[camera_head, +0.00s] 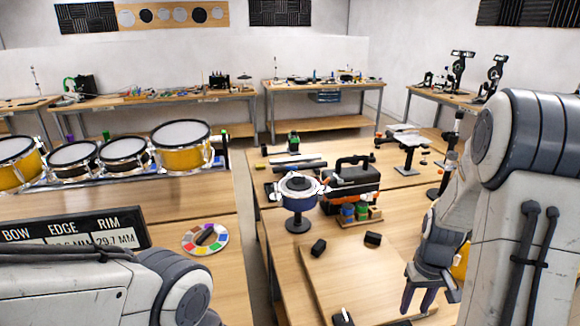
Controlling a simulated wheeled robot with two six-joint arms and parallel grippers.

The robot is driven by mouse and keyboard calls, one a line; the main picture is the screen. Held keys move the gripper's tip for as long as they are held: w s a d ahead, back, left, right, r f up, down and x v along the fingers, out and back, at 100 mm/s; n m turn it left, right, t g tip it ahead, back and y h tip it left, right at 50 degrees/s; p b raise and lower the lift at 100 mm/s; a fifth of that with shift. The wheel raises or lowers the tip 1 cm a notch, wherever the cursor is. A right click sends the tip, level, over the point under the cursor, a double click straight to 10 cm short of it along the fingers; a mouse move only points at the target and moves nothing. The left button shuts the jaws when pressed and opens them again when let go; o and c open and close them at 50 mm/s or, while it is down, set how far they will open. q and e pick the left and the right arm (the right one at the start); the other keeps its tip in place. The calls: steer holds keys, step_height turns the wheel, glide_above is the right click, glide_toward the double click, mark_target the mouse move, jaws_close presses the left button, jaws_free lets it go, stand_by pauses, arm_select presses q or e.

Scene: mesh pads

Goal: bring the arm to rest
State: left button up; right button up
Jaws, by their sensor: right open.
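My right gripper (418,303) hangs down at the lower right, over the right side of the near table. Its dark fingers are apart and I see nothing between them. My right arm fills the right edge of the view. My left arm shows at the lower left, and its gripper is out of view. A blue drum-like piece on a dark stand (299,200) stands left of the right gripper. A pale wooden board (355,285) lies just left of the gripper, with small black blocks (373,238) on and near it.
A black toolbox (351,185) stands behind the board, with small colored jars (348,211) before it. Several yellow and white drums (183,146) line the left table. A color wheel (205,237) and a dark sign (75,235) are nearer. Part of my right arm hides the table's right side.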

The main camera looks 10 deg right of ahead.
steer(key=s+a+r+n, duration=0.15)
steer(key=a+r, duration=0.25)
steer(key=a, duration=0.6)
steer(key=a+r+n, duration=0.3)
steer(key=a+r, duration=0.1)
steer(key=a, duration=0.7)
steer(key=s+a+r+n+y, duration=0.1)
steer(key=s+a+r+n, duration=0.2)
steer(key=s+a, duration=0.7)
steer(key=s+n, duration=0.1)
steer(key=s, duration=0.2)
steer(key=shift+r, duration=0.15)
steer(key=shift+a+n, duration=0.1)
steer(key=shift+n, duration=0.15)
